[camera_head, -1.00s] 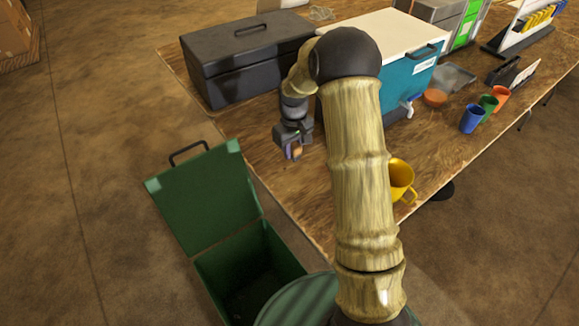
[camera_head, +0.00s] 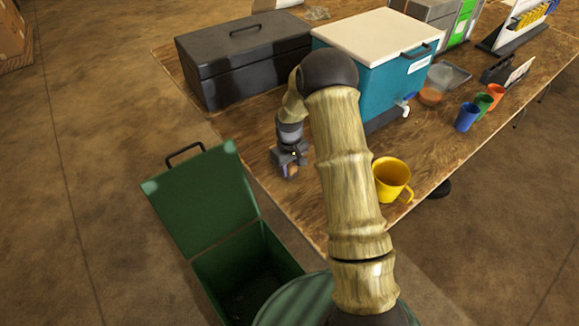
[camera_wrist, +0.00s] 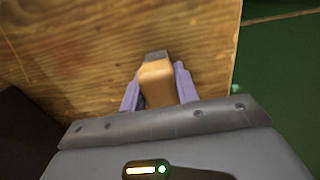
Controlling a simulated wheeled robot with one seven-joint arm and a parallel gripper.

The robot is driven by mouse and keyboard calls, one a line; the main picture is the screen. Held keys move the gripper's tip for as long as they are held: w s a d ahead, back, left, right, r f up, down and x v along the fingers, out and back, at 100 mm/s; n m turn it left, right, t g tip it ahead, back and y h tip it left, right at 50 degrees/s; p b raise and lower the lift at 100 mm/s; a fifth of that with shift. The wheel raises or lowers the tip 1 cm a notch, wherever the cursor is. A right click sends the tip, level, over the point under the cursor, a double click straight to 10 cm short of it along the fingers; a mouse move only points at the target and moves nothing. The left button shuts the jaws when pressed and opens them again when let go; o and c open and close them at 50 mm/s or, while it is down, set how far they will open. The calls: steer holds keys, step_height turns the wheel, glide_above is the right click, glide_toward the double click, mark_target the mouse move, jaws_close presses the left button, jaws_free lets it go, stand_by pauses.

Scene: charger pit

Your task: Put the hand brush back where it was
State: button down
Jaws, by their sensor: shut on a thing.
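My gripper (camera_head: 290,171) is over the wooden table near its left edge, in front of the black toolbox. In the wrist view my gripper (camera_wrist: 160,92) has its two purple fingers on either side of the hand brush (camera_wrist: 158,80), and is shut on it. The brush shows as a tan wooden block with a dark grey end. Its lower part is hidden by the gripper body. In the head view only a small orange-brown bit of it shows between the fingers. I cannot tell whether it touches the table.
An open green bin (camera_head: 205,200) stands on the floor beside the table's left edge.

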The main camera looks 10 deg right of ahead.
steer(key=c, duration=1.1)
jaws_free()
steer(key=shift+o, duration=0.2)
step_height(320, 180, up, 12)
steer(key=shift+r, duration=0.1)
